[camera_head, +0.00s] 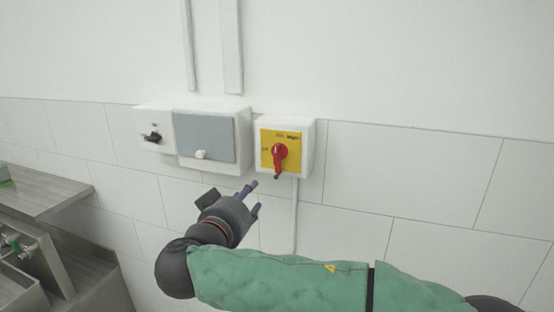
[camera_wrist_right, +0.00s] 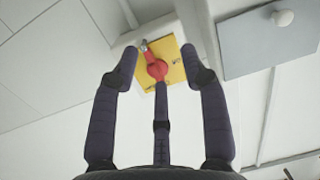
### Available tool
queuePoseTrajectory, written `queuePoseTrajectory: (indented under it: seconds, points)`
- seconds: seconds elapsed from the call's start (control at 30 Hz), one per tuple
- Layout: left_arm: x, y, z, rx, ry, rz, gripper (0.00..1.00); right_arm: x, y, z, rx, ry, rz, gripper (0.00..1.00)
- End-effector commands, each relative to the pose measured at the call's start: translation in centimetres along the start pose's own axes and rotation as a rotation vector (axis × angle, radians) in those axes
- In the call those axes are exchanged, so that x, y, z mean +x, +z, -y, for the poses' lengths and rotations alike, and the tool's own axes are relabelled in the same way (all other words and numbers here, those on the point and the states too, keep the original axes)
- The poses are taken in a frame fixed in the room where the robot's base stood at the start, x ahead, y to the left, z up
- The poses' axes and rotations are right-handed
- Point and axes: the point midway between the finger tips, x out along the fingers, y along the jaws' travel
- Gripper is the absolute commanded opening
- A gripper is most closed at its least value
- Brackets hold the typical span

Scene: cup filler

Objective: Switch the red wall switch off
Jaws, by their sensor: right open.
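The red wall switch (camera_head: 280,155) is a rotary knob on a yellow plate (camera_head: 266,160) on a white wall box. Its handle points downward in the head view. In the right wrist view, the red knob (camera_wrist_right: 157,68) shows between and beyond my fingers. My right gripper (camera_head: 254,196) is open and empty, just below and to the left of the switch box in the head view. Its fingers (camera_wrist_right: 160,80) spread toward the switch, and I see no clear contact. My left gripper is not in view.
A grey-fronted box (camera_head: 205,135) and a smaller white box with a black knob (camera_head: 152,137) are left of the switch. A metal counter (camera_head: 40,192) stands at the lower left. Conduits run up and down the wall. The wall to the right is clear.

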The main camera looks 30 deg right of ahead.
Motion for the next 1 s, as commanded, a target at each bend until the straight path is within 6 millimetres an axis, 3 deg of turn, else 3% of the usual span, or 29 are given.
queuePoseTrajectory:
  seconds: [0.03, 0.1, 0.2, 0.37, 0.8, 1.0]
  points:
    - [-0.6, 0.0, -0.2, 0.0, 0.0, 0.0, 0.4, -0.7, -2.4, -1.4, 0.056, 0.023, -0.039, 0.45]
    - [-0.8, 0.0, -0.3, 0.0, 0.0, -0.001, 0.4, -1.2, -4.2, -2.9, 0.115, 0.051, -0.079, 0.45]
    - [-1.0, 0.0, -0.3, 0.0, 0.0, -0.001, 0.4, -1.6, -5.6, -4.1, 0.162, 0.073, -0.11, 0.45]
    - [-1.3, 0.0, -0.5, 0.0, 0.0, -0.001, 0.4, -0.5, -6.0, -4.5, 0.173, 0.082, -0.118, 0.45]
    - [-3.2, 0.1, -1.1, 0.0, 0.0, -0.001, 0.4, 6.5, -6.8, -5.1, 0.169, 0.081, -0.115, 0.45]
    - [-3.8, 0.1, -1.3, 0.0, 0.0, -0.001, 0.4, 8.4, -7.0, -5.2, 0.169, 0.079, -0.115, 0.45]
